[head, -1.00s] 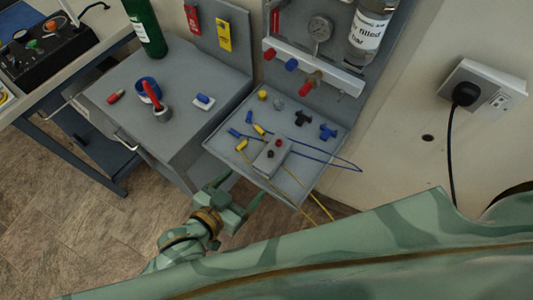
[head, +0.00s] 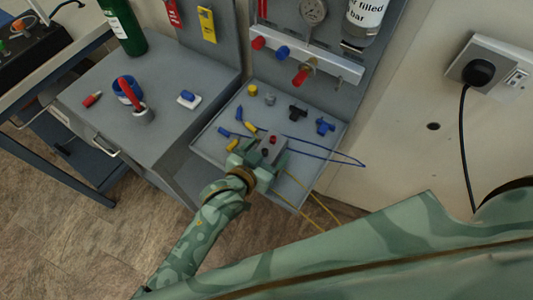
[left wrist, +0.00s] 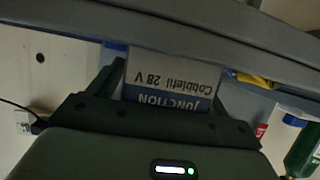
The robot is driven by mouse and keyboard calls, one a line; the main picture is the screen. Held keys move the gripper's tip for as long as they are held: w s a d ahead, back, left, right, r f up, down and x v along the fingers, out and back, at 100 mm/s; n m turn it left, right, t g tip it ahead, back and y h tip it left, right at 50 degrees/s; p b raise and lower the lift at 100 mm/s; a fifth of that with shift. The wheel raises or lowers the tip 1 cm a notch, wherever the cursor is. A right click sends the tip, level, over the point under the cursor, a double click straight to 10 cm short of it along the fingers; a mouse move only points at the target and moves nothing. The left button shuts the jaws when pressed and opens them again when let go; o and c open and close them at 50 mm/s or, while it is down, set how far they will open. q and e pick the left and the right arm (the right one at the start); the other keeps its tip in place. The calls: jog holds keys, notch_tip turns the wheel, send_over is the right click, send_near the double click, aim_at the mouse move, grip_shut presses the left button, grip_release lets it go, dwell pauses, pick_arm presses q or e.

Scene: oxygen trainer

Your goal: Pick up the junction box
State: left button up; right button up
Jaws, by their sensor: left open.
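The junction box (head: 270,146) is a small grey box with a red and a black knob on top, on the grey tray (head: 217,133) of the panel. In the left wrist view its label (left wrist: 170,78), reading "JUNCTION Cobblefil 28 V" upside down, faces the camera between the fingers. My left gripper (head: 262,160) is open, with its fingers on either side of the near part of the box. Whether the fingers touch it I cannot tell. My right gripper is not in view.
Blue leads (head: 335,159) and yellow leads (head: 316,203) run close by the box.

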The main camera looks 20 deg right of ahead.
pick_arm(q)
jog(key=shift+r, duration=0.1)
jog(key=c, duration=1.2)
